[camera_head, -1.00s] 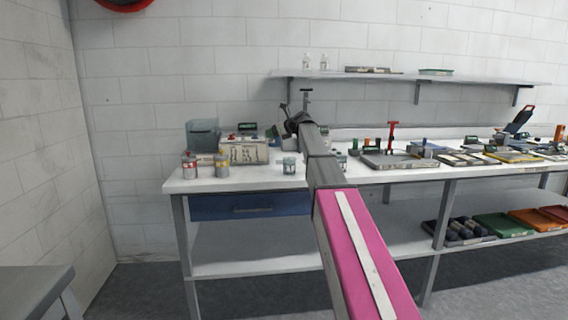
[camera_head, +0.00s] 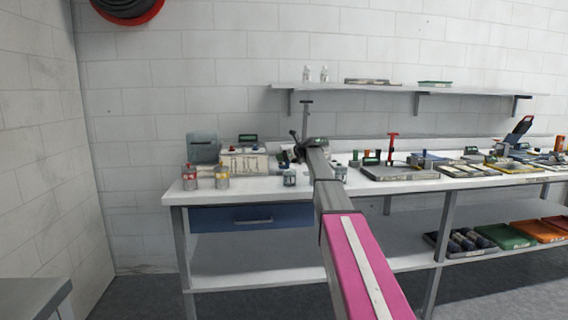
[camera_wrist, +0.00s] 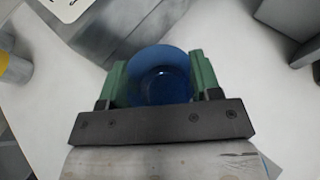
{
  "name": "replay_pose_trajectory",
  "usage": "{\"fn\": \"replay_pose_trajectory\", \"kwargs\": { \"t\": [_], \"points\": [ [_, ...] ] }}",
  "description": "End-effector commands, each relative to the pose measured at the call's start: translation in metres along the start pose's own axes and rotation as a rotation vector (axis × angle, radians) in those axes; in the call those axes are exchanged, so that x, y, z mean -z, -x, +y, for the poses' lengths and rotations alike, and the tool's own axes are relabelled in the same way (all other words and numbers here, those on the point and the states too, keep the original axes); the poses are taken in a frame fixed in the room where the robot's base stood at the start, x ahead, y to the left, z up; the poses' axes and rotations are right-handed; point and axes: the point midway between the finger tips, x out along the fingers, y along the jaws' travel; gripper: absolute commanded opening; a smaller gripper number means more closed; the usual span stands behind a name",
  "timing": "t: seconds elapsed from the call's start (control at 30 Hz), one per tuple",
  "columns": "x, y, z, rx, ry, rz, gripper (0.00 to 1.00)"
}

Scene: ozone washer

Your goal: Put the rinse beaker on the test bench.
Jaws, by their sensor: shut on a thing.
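A blue, see-through round beaker (camera_wrist: 160,78), which looks like the rinse beaker, is between the green fingers of my gripper (camera_wrist: 162,88) in the wrist view. I look down into its round mouth, and the fingers are shut on its two sides. The white top of the test bench (camera_head: 400,183) fills the area around it; I cannot tell whether the beaker touches it. In the head view my arm reaches over the bench, and its fingers cannot be made out. A small labelled jar (camera_head: 290,178) appears left of the arm's far end.
Two jars, one with red (camera_head: 189,178) and one yellow (camera_head: 222,177), stand at the bench's left end. A pale box (camera_head: 245,164) stands behind them. A grey tray (camera_head: 400,173) and several tools fill the bench right of my arm. A wall shelf (camera_head: 400,88) runs above.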

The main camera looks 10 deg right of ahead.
Motion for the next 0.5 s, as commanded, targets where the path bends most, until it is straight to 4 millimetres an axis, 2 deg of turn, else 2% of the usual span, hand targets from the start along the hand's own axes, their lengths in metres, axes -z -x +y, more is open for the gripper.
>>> {"fn": "replay_pose_trajectory", "kwargs": {
  "t": [0.1,0.2,0.5],
  "points": [
    [0.016,-0.006,0.001,-0.001,-0.001,-0.001,0.25],
    [0.025,-0.01,0.001,-0.001,-0.001,-0.001,0.25],
    [0.026,-0.011,0.0,0.0,0.0,-0.001,0.25]
  ]
}}
